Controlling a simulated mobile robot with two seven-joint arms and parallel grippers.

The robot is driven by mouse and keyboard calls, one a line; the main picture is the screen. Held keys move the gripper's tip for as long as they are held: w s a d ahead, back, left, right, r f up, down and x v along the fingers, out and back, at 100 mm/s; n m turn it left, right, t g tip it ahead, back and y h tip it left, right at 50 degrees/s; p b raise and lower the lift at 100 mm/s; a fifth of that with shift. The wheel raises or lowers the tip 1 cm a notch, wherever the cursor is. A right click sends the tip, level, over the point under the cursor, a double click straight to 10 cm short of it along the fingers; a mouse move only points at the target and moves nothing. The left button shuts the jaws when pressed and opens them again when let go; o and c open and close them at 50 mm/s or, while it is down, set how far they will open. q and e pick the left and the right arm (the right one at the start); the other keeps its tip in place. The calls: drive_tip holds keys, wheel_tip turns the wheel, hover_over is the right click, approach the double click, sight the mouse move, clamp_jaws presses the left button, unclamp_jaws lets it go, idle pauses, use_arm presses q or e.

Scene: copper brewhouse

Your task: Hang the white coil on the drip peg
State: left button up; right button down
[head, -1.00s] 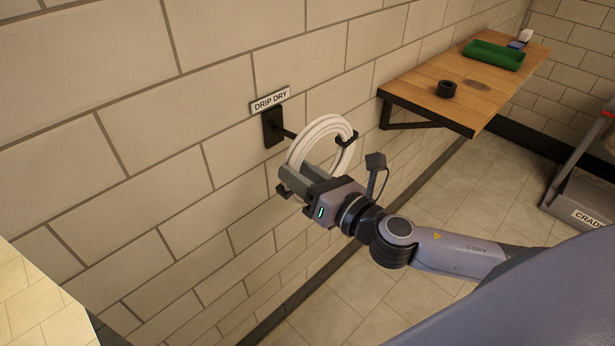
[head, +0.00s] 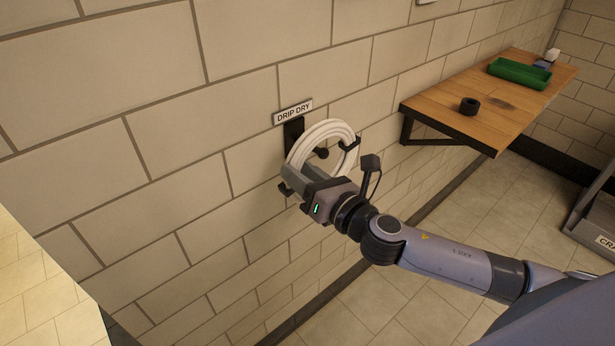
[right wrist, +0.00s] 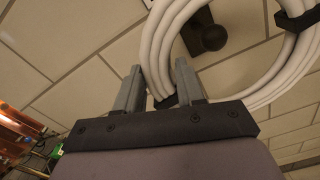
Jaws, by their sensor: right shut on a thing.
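The white coil (head: 328,130) is a ring of several hose turns with black ties, upright close to the wall. The drip peg has a black wall plate (head: 292,132) under a DRIP DRY sign (head: 293,112). Its round knob (head: 321,153) shows inside the coil's opening; I cannot tell whether it passes through the ring. My right gripper (head: 297,182) is shut on the coil's lower left part. In the right wrist view, the coil (right wrist: 155,45) lies between my fingers (right wrist: 160,86), and the knob (right wrist: 208,38) appears inside the ring. My left gripper is out of view.
A wooden wall shelf (head: 470,127) at the right holds a black ring (head: 469,105), a green tray (head: 519,73) and small items at its far end. A grey cart-like object (head: 592,222) stands at the right edge. The wall left of the peg is bare.

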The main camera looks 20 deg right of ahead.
drive_tip(key=shift+x, duration=1.1)
drive_tip(key=shift+w+a+f+b, duration=0.2)
drive_tip(key=shift+w+f+b, duration=0.3)
drive_tip(key=shift+f, duration=0.2)
